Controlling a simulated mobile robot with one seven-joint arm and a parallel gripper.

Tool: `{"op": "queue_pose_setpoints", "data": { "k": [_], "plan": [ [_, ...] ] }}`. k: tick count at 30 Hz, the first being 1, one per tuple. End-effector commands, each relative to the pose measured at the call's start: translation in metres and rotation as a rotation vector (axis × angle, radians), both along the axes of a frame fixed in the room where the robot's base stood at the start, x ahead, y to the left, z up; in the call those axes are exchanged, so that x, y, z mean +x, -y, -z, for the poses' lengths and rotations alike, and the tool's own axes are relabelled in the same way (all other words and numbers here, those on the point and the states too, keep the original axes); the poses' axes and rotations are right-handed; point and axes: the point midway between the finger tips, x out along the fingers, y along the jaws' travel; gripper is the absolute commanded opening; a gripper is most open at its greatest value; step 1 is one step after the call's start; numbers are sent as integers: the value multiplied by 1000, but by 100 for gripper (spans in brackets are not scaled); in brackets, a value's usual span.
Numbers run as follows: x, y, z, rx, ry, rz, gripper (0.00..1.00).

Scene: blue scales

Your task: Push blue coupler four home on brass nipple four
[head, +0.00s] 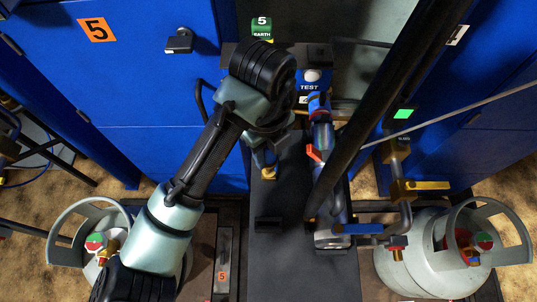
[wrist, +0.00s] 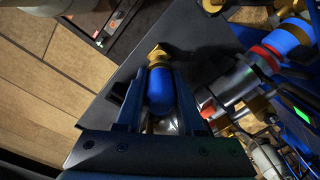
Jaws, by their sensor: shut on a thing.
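In the wrist view a blue coupler (wrist: 160,92) is clasped between the two fingers of my gripper (wrist: 158,98). A brass piece (wrist: 158,57) sits at its far end; I cannot tell whether it belongs to the coupler or is a separate nipple. In the head view my gripper (head: 264,160) points down over the dark bench, and the brass piece (head: 268,176) shows just below its fingers. The coupler's blue body is mostly hidden by the gripper there. Which brass fitting is nipple four I cannot tell.
A blue, red-ringed pipe assembly (wrist: 283,42) stands close right of my gripper; it also shows in the head view (head: 317,125). A thick black bar (head: 385,90) slants across to its right. Gas cylinders (head: 425,262) stand at both sides. The dark bench (head: 290,275) is bare in front.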

Motion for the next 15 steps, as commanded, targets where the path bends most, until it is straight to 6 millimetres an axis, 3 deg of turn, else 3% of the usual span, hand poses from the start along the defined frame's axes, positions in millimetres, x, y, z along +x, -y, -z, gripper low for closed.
{"op": "queue_pose_setpoints", "data": {
  "k": [1,6,15],
  "plan": [
    [1,0,-14,2,4,2,0],
    [1,-1,-50,5,4,2,0],
    [0,0,-87,1,1,1,0]
  ]
}}
